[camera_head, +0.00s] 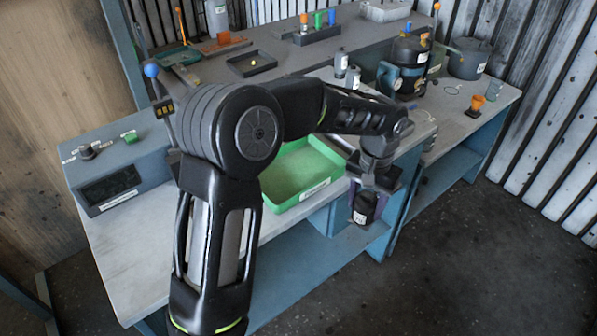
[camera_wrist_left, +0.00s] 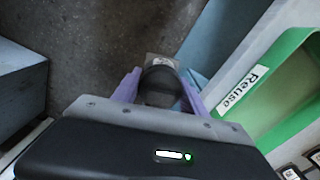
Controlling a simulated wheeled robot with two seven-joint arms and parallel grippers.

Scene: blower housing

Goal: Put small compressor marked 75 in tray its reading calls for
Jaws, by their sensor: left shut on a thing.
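My left gripper (camera_head: 368,195) is shut on a small dark compressor (camera_head: 364,209) with a white label, too small to read in the head view. It holds the compressor in the air just past the table's front edge, to the right of the green tray (camera_head: 268,192). In the left wrist view the compressor's dark rounded body (camera_wrist_left: 159,82) sits between the purple fingers of the gripper (camera_wrist_left: 158,92). The green tray's rim (camera_wrist_left: 262,108) also shows there, with a label reading "Reuse". My right gripper is not in view.
A grey box with a dark display (camera_head: 110,187), a knob (camera_head: 87,152) and a green button (camera_head: 130,137) stands at the left. Small canisters (camera_head: 341,63) stand behind my arm. A black tray (camera_head: 251,64) lies farther back. Floor is open at the lower right.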

